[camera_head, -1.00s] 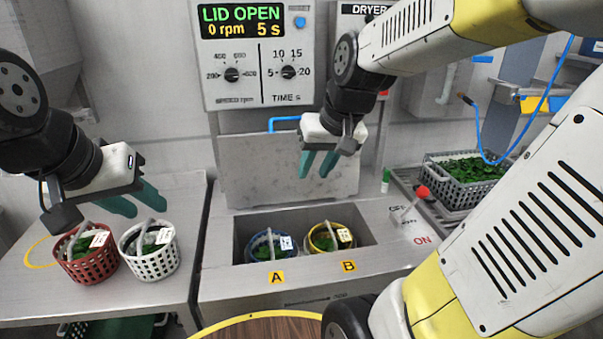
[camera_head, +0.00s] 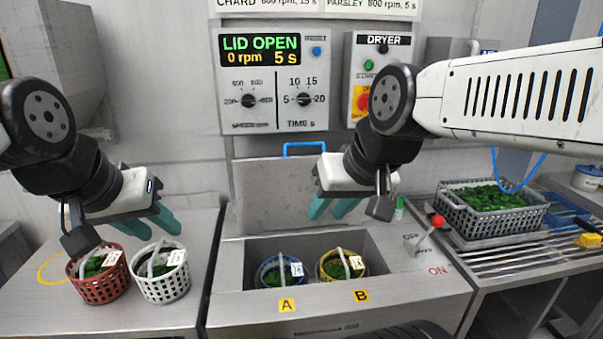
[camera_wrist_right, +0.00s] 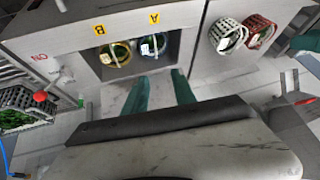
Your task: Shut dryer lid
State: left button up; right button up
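The dryer lid (camera_head: 262,194) stands upright behind the dryer well, with a blue handle (camera_head: 303,146) on its top edge. The display (camera_head: 261,50) reads LID OPEN, 0 rpm, 5 s. In the well sit a blue basket (camera_head: 281,271) at A and a yellow basket (camera_head: 341,266) at B, both with greens. My right gripper (camera_head: 332,208) is open and empty in front of the lid's right part, above the well; its fingers also show in the right wrist view (camera_wrist_right: 160,90). My left gripper (camera_head: 160,220) is above the red and white baskets, its fingers seemingly apart and empty.
A red basket (camera_head: 100,284) and a white basket (camera_head: 163,279) stand on the left counter. A red-knobbed lever (camera_head: 438,220) is right of the well, near ON. A grey crate of greens (camera_head: 495,215) sits on the right rack.

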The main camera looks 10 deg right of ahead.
aim_at(278, 193)
jog(key=j, duration=0.95)
jog(key=k+j, duration=0.15)
jog(key=j, duration=0.85)
